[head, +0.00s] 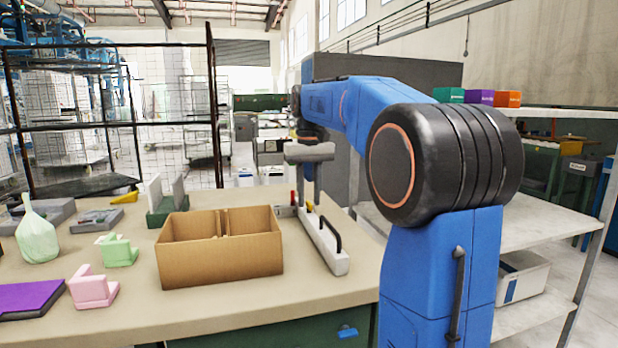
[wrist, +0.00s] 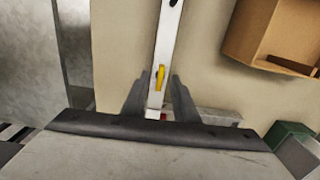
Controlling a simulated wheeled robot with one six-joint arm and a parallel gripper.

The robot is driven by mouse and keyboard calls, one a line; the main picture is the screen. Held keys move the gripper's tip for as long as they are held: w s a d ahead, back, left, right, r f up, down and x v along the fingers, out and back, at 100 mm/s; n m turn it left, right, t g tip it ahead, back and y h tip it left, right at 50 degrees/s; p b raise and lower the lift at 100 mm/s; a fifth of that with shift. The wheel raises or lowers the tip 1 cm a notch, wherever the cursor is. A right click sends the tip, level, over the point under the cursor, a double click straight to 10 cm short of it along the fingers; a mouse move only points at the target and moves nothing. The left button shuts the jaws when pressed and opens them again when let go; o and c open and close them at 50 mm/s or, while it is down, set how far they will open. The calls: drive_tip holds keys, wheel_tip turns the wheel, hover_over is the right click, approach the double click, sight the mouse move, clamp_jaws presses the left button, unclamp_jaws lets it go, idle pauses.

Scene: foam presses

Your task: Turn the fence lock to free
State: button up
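The fence is a long white bar (wrist: 167,40) on the bench; in the head view the bar (head: 325,243) carries a black handle. The fence lock appears to be the small yellow lever (wrist: 160,78) on the bar in the wrist view, lying roughly along its length. My gripper (wrist: 159,82) is open, with one dark finger on each side of the bar and the lever between the tips. I cannot tell whether either finger touches. In the head view my gripper (head: 308,180) points down at the bar's far end, where the lever is not clear.
An open cardboard box (head: 221,262) stands left of the fence. A small red part (wrist: 163,116) shows below the lever.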

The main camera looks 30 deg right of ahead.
sight(309, 202)
wheel_tip(309, 202, up, 17)
idle(0.5)
idle(0.5)
